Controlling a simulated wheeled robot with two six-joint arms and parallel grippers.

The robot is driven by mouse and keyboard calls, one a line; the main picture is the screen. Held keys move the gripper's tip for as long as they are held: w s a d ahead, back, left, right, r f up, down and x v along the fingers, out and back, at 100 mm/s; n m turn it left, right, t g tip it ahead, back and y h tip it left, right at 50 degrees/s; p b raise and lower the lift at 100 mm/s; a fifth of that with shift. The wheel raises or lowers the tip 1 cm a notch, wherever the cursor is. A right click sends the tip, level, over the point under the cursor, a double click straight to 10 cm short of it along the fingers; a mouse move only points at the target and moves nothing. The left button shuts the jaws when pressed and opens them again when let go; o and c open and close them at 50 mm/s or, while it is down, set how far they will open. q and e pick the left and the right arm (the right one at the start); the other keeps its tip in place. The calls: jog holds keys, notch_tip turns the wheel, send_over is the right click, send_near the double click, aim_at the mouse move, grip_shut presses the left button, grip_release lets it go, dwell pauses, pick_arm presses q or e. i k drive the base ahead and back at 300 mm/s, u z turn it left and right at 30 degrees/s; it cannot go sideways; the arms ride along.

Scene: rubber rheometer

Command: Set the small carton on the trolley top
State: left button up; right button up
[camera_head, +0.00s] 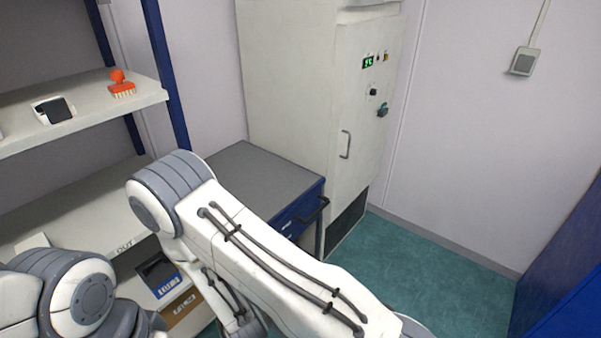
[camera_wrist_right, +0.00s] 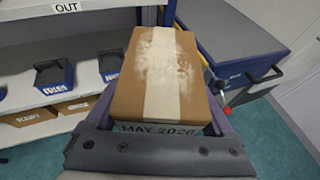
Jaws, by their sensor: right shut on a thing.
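In the head view the carton and right gripper are hidden. My left gripper is not in view.
A shelf rack (camera_head: 70,215) stands at the left, with a red brush-like tool (camera_head: 121,84) and a white-and-black device (camera_head: 54,110) on its upper board. Bins and brown boxes sit low on it. The tall cabinet (camera_head: 300,90) stands behind the trolley. Green floor (camera_head: 440,275) is clear at right.

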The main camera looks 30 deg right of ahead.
aim_at(276, 190)
jog(key=z, duration=2.3)
jog(key=k, duration=0.7)
jog(key=u, duration=1.75)
jog(key=i, duration=1.65)
jog(key=z, duration=0.05)
